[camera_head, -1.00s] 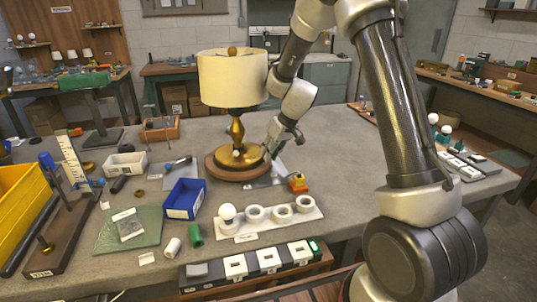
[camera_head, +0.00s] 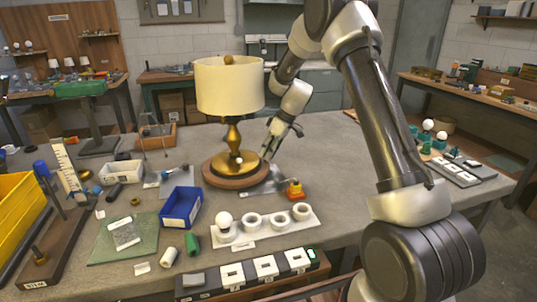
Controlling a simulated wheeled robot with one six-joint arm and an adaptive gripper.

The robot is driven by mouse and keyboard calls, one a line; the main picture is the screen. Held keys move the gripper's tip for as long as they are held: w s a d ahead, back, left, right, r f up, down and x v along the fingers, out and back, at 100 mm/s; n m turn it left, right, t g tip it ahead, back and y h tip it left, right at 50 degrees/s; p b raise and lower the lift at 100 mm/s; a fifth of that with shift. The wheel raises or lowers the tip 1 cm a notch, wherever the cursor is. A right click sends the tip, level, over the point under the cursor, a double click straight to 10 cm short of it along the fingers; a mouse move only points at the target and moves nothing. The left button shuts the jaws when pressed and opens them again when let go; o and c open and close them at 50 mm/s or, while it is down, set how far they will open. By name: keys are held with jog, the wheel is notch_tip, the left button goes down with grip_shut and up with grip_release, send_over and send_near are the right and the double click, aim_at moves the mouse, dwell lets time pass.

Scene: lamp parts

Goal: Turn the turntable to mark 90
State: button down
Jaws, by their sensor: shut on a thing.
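The turntable (camera_head: 216,178) is a round brown disc on the grey table, left of the picture's middle. A lamp with a cream shade (camera_head: 229,87), a brass stem (camera_head: 233,137) and a round brass base (camera_head: 226,164) stands upright on it. My gripper (camera_head: 268,155) is at the turntable's right edge, beside the lamp base, pointing down and left. It is shut on the turntable's edge area; the exact contact is small and partly hidden by the fingers. The mark numbers on the turntable are too small to read.
A flat grey plate (camera_head: 262,190) and an orange-yellow piece (camera_head: 294,190) lie near the turntable's front right. A blue bin (camera_head: 181,207) stands front left. A white holder (camera_head: 262,230) with a bulb and rings is in front.

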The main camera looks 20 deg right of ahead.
jog(key=shift+w+n+g, duration=0.3)
jog(key=shift+w+n, duration=0.3)
jog(key=shift+w, duration=0.2)
jog(key=c, duration=1.3)
grip_release()
jog(key=v, duration=1.2)
